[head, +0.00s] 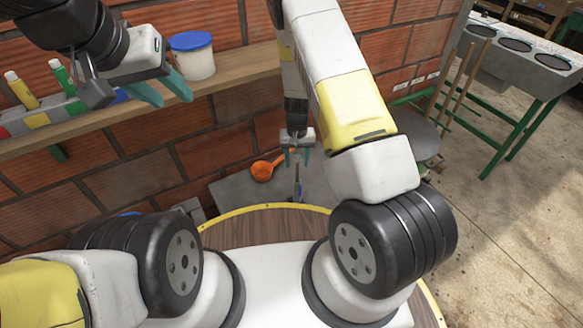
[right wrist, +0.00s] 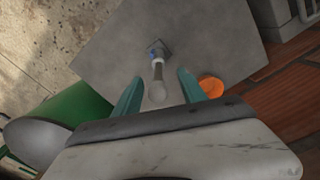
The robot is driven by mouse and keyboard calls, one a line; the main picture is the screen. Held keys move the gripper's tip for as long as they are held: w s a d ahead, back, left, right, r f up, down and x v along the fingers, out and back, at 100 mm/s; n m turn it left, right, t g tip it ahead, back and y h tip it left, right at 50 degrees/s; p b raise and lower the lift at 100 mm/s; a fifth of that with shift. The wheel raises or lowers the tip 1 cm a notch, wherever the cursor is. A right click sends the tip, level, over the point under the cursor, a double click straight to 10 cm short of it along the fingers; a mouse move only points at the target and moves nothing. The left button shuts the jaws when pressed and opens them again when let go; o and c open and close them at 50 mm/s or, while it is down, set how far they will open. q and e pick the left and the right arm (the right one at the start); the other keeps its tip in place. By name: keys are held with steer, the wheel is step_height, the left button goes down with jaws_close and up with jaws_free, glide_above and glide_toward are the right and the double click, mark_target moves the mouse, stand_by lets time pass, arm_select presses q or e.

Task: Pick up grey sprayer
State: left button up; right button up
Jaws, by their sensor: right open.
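The grey sprayer (head: 298,183) stands on a grey slab near the brick wall, with a blue part showing. In the right wrist view the sprayer (right wrist: 158,72) lies in line with the gap between my fingers. My right gripper (head: 297,155) is open and empty, with its teal fingers pointing down above the sprayer. Its fingers also show in the right wrist view (right wrist: 160,78), one on each side of the sprayer's image; I cannot tell the exact gap in height. My left gripper (head: 164,92) is open and empty near the wall shelf, far from the sprayer.
An orange scoop-like object (head: 263,171) lies on the grey slab (head: 235,190) close to the sprayer; it shows in the wrist view (right wrist: 211,86). A wooden shelf (head: 240,70) holds a white bucket (head: 195,60) and bottles. A green-legged table (head: 530,80) stands at right.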

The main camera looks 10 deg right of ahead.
glide_above(297, 181)
steer(key=f, duration=0.5)
steer(key=shift+w+d+f, duration=0.15)
steer(key=shift+w+f, duration=0.05)
steer(key=shift+w, duration=0.2)
steer(key=shift+c, duration=0.2)
jaws_close()
steer(key=shift+r, duration=0.1)
stand_by(0.7)
